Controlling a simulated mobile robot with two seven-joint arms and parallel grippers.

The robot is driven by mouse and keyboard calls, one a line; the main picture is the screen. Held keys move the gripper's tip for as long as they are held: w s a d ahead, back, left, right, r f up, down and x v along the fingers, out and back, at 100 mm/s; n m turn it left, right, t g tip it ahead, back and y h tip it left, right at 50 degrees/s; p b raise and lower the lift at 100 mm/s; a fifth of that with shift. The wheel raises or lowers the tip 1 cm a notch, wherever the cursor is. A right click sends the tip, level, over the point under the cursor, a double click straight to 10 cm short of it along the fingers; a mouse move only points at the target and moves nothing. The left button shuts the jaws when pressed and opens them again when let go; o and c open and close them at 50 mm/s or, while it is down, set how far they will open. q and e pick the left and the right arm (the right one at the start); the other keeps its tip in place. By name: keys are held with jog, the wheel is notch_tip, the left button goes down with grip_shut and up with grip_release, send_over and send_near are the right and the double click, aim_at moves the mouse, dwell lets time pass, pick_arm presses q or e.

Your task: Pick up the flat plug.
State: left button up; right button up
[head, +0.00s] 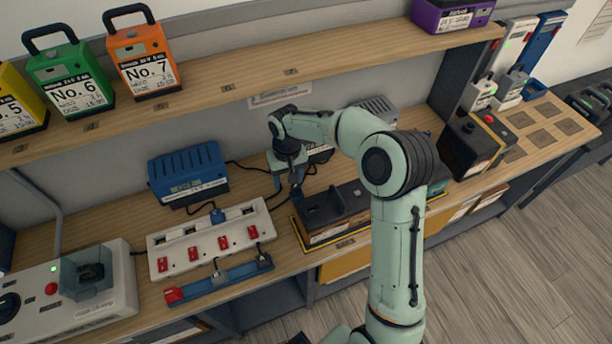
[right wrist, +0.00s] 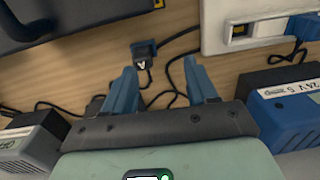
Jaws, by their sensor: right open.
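My right gripper (head: 286,186) is open above the workbench, between the white power strip (head: 208,238) and a dark battery with a handle (head: 335,206). In the right wrist view its two blue fingers (right wrist: 160,68) are spread with nothing between them. A small dark plug with a pale mark (right wrist: 143,51) lies on the wood just beyond the fingertips, slightly left of centre, with its cable running back toward the gripper. It looks like the flat plug. In the head view I cannot make it out near the gripper. My left gripper is not in view.
A blue charger (head: 187,172) stands behind the strip; a blue plug (head: 217,215) sits in the strip. A grey charger (head: 376,109) stands right of the gripper. Loose black cables (right wrist: 178,50) lie around the plug. A shelf (head: 250,80) with battery packs runs above.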

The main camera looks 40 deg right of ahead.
aim_at(295, 186)
jog(key=d, duration=0.3)
jog(key=shift+f, duration=0.2)
jog(key=f, duration=0.7)
jog(key=shift+w+a, duration=0.15)
jog(key=shift+w, duration=0.05)
jog(key=shift+r, duration=0.1)
jog(key=shift+c, duration=0.3)
jog(key=c, duration=1)
